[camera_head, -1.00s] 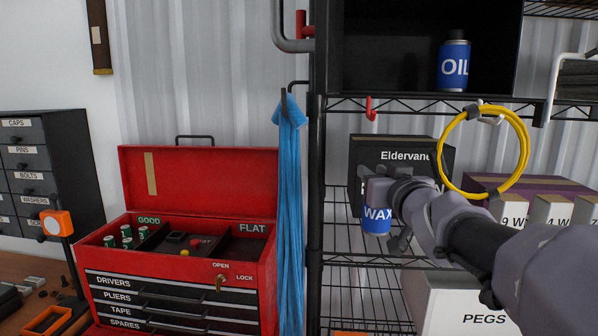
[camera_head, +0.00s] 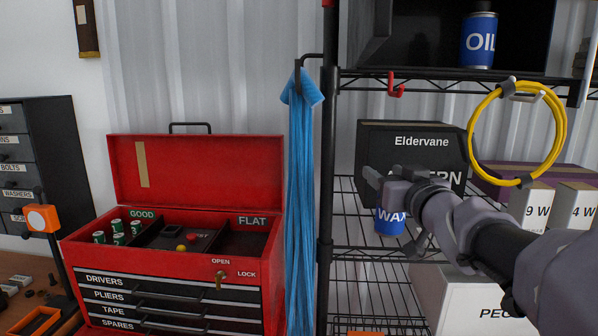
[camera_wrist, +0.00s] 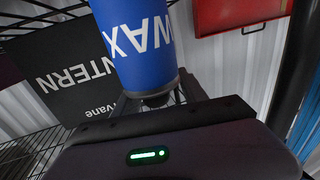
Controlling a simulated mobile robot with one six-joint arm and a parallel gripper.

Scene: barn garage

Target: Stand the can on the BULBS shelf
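The blue WAX can (camera_head: 390,221) is upright among the wire shelving in the head view, in front of the LANTERN box. My gripper (camera_head: 391,181) is at its top, and one finger covers its upper part. In the wrist view the can (camera_wrist: 139,42) is large and upside down. The fingers (camera_wrist: 157,97) lie on both sides of its cap end and look closed on it. I cannot tell whether its base touches the wire shelf below. A second blue can marked OIL (camera_head: 479,43) stands on the higher shelf. No BULBS label can be read.
The black LANTERN box (camera_head: 385,145) is behind the can, with white boxes (camera_head: 575,205) to the right. A yellow cable coil (camera_head: 477,130) hangs at the shelf front. A blue cloth (camera_head: 302,180) hangs by the post (camera_head: 328,170). The open red toolbox (camera_head: 195,172) is at left.

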